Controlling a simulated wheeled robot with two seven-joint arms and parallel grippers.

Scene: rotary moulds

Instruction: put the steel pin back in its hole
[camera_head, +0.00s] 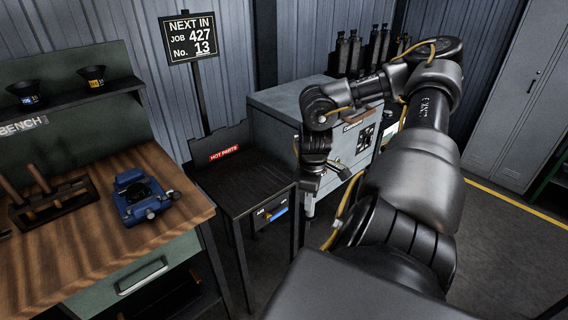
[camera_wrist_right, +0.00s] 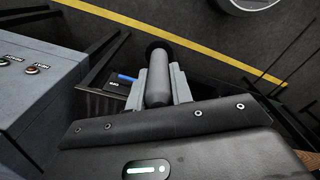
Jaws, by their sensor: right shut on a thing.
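My right gripper (camera_head: 318,186) points down beside the grey machine cabinet, past the right end of the dark hot-parts table. In the right wrist view its jaws (camera_wrist_right: 160,88) are shut on the steel pin (camera_wrist_right: 158,82), a smooth grey cylinder with a dark round end. The pin sticks out lengthwise between the fingers. The hole for the pin cannot be picked out in either view. My left gripper is in neither view.
The grey cabinet (camera_head: 277,108) with knobs stands behind the gripper. The dark table (camera_head: 250,182) has a red "HOT PARTS" sign (camera_head: 224,153). A wooden bench (camera_head: 90,245) with a blue vise (camera_head: 143,197) is at left. Open floor with a yellow line (camera_head: 520,205) lies at right.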

